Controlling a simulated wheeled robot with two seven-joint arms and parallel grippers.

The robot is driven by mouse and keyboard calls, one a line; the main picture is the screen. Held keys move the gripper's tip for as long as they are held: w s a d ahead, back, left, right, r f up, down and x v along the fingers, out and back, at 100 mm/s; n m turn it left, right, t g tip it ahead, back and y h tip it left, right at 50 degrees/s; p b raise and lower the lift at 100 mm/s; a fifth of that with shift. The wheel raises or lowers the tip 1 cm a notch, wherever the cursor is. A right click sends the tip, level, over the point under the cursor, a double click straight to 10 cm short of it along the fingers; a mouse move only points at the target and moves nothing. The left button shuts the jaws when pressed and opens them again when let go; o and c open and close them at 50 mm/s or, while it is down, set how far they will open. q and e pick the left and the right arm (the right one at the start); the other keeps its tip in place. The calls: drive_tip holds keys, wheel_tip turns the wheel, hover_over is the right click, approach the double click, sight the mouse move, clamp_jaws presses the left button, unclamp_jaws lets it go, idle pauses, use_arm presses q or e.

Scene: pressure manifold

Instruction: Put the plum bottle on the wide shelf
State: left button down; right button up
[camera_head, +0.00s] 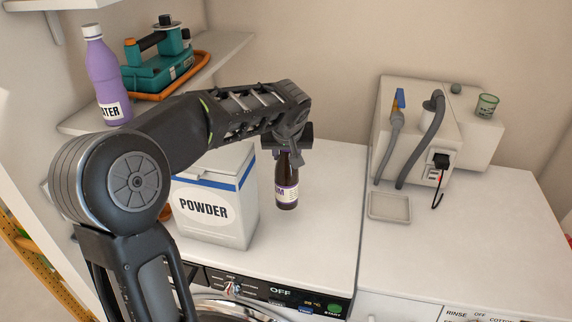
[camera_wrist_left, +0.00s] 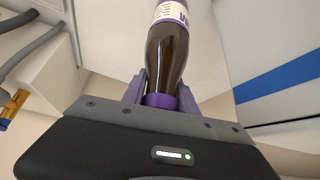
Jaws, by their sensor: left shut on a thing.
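The plum bottle (camera_head: 287,190) is dark brown with a pale label and hangs below my left gripper (camera_head: 287,150), over the white machine top. I cannot tell whether its base touches the surface. In the left wrist view, my left gripper (camera_wrist_left: 162,95) is shut on the bottle's neck by the purple cap, and the dark body of the bottle (camera_wrist_left: 168,50) shows beyond. A white shelf (camera_head: 222,52) is on the left wall, with another shelf edge (camera_head: 60,4) above it. I cannot tell which is called wide. My right gripper is not in view.
A lilac water bottle (camera_head: 104,82) and a teal device on an orange tray (camera_head: 160,66) stand on the lower shelf. A powder box (camera_head: 215,215) is left of the bottle. A hose unit (camera_head: 415,125) and small tray (camera_head: 389,206) are at right. The top between is clear.

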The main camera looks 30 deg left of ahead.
use_arm(q)
wheel_tip(320, 180, down, 3)
drive_tip(key=shift+r, duration=0.15)
drive_tip(key=shift+f, duration=0.45)
drive_tip(key=c, duration=1)
unclamp_jaws()
drive_tip(key=shift+f, duration=0.1)
drive_tip(key=shift+o, duration=0.2)
